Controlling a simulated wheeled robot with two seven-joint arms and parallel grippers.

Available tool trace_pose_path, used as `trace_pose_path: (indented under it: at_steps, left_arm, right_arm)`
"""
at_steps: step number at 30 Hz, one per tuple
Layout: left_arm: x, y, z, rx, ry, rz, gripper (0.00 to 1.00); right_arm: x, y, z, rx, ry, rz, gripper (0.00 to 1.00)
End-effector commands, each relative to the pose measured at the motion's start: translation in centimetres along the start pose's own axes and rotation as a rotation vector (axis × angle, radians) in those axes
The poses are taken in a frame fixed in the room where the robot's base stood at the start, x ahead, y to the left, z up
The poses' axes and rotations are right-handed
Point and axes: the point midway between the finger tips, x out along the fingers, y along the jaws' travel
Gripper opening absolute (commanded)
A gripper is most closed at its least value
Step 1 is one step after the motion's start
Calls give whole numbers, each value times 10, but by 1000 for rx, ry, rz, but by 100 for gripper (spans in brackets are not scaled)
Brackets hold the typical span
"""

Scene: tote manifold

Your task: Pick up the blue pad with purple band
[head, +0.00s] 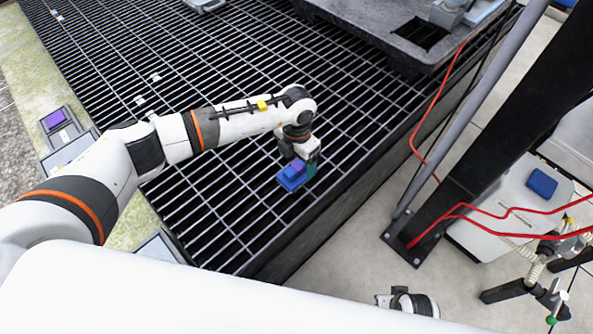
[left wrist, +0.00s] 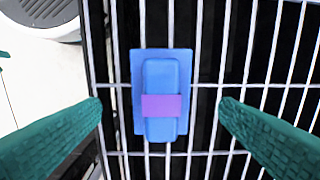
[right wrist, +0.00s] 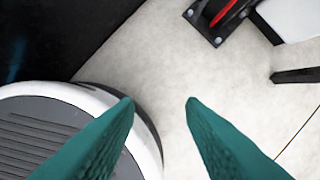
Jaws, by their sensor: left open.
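The blue pad with the purple band (head: 291,177) lies on the dark grating near its right edge in the head view. In the left wrist view the pad (left wrist: 160,75) is a flat blue base with a raised blue block, and the purple band crosses the block. My left gripper (head: 308,170) is right at the pad in the head view. In the left wrist view its green fingers (left wrist: 160,106) are spread, one on each side of the pad with gaps between, and it holds nothing. My right gripper (right wrist: 161,102) is open and empty above the pale floor.
The grating (head: 215,215) has open slots. A dark raised platform (head: 390,30) stands at the back right. A post (head: 480,130) and red cables (head: 500,211) stand to the right. Another blue block (head: 541,183) lies on a pale panel there. A purple item (head: 53,120) sits at left.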

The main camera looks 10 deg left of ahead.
Motion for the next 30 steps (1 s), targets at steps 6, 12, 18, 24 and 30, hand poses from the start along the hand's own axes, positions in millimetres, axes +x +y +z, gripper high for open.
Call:
trace_pose_path:
  at_steps: [6, 12, 18, 24, 30]
  left_arm:
    - [18, 0, 1, 1, -1, 2, 85]
    - [49, -1, 3, 0, -1, 3, 85]
    - [60, -1, 3, 2, 1, 1, 85]
    - [60, -1, 3, 2, 1, 1, 80]
    - [59, -1, 3, 2, 2, 2, 47]
  right_arm:
    - [-6, 0, 4, 1, -4, -1, 36]
    - [-22, -1, 12, 3, -14, -2, 36]
    - [-31, -2, 16, 3, -18, -3, 36]
    - [-31, -2, 16, 3, -17, -3, 36]
    - [-31, -2, 16, 3, -17, -3, 36]
